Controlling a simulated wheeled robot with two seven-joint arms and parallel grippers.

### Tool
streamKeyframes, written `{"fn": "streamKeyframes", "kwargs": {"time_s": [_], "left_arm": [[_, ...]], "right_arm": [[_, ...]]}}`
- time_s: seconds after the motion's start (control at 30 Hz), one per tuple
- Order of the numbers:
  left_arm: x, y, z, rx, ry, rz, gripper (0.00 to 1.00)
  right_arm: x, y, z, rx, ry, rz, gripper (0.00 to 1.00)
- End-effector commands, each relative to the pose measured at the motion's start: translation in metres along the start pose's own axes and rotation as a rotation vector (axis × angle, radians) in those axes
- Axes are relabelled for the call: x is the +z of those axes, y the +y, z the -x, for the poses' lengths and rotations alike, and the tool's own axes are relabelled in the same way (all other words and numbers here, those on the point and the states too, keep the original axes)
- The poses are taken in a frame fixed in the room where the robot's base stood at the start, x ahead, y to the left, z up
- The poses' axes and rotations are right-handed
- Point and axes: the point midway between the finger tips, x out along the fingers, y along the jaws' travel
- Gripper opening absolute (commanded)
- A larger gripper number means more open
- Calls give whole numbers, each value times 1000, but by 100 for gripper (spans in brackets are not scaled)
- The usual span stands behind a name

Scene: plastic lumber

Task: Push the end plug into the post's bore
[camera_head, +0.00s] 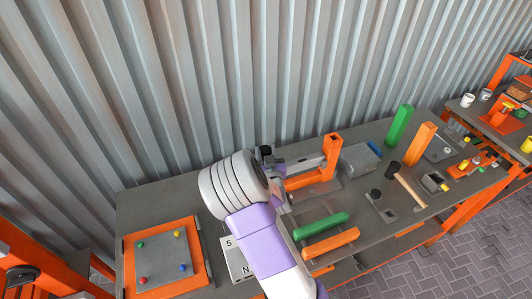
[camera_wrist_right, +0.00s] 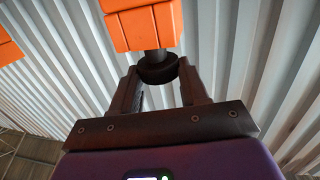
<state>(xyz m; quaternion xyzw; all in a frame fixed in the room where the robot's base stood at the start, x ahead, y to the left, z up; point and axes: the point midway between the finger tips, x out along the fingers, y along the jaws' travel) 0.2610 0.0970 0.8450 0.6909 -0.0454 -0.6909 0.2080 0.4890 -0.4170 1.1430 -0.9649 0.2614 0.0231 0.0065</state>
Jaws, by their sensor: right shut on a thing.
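My right gripper (camera_head: 310,165) reaches in from the lower front, low over the bench beside an orange upright piece (camera_head: 332,145). In the right wrist view, my right gripper (camera_wrist_right: 158,82) is shut on the dark round end plug (camera_wrist_right: 158,70), held between its two fingers. The plug's narrower stem points toward the end of an orange post (camera_wrist_right: 142,25). The stem meets or overlaps the orange end; how deep it sits in the bore I cannot tell. The plug is not clear in the head view. My left gripper is not in view.
A mallet (camera_head: 409,188), a green post (camera_head: 399,125) and another orange post (camera_head: 421,143) stand or lie to the right. Green and orange bars (camera_head: 330,243) lie in front. An orange-edged board (camera_head: 130,270) lies at left. A corrugated wall (camera_head: 200,80) closes the back.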

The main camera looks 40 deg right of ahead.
Motion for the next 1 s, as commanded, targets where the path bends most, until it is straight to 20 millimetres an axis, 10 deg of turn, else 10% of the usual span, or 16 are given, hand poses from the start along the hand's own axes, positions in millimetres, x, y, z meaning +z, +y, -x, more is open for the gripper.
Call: {"fn": "streamKeyframes", "kwargs": {"time_s": [0.33,0.37,0.57,1.0], "left_arm": [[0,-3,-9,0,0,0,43],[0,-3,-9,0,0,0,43],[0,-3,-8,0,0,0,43],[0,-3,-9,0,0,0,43]], "right_arm": [[10,0,0,0,1,0,15],[9,0,0,0,1,0,46],[8,0,0,0,1,0,74],[9,0,12,-1,0,-1,74]]}}
